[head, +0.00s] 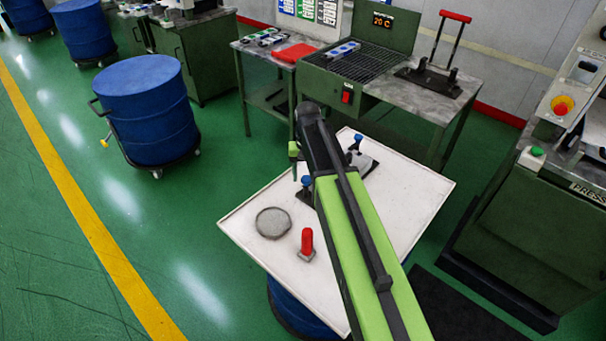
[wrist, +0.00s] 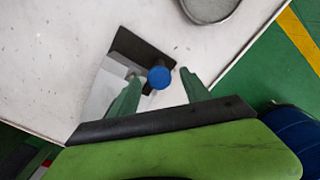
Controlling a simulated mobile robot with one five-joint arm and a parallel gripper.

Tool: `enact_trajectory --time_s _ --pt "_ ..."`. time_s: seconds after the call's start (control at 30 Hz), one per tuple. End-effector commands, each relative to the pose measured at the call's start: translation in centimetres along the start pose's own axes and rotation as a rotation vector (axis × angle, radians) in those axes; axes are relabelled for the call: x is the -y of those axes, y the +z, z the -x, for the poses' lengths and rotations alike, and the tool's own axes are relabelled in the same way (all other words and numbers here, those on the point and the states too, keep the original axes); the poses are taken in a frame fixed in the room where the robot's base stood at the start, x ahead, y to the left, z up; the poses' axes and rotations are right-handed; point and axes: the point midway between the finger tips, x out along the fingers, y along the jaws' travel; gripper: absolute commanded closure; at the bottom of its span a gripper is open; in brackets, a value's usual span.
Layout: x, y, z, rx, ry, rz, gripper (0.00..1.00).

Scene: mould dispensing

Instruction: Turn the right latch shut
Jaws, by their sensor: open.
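A dark fixture on the white table top (head: 410,205) carries two blue-knobbed latches. One blue knob (head: 306,181) is nearer the grey disc; the other blue knob (head: 357,139) is to the right, farther back. My gripper (head: 294,160) is above the back-left part of the table, and my arm hides much of the fixture. In the wrist view, one blue knob (wrist: 159,77) on a dark base shows ahead, roughly between the two green fingers of my open gripper (wrist: 160,94). A shiny plate lies beside it, partly behind a finger. I cannot tell whether a finger touches the knob.
A grey disc (head: 273,222) and a red-handled piece (head: 307,241) lie on the table's left and front. A green heater (head: 362,68) stands on a bench behind. A press (head: 540,210) is at the right. A blue drum (head: 150,110) stands left.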

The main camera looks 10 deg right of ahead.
Motion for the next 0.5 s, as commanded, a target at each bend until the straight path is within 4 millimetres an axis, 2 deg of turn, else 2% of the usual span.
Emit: enact_trajectory --time_s 0.17,0.5 --pt "0.0 0.0 3.1 0.000 0.000 0.000 0.44" --pt "0.1 0.0 10.7 -0.001 0.000 0.000 0.44"
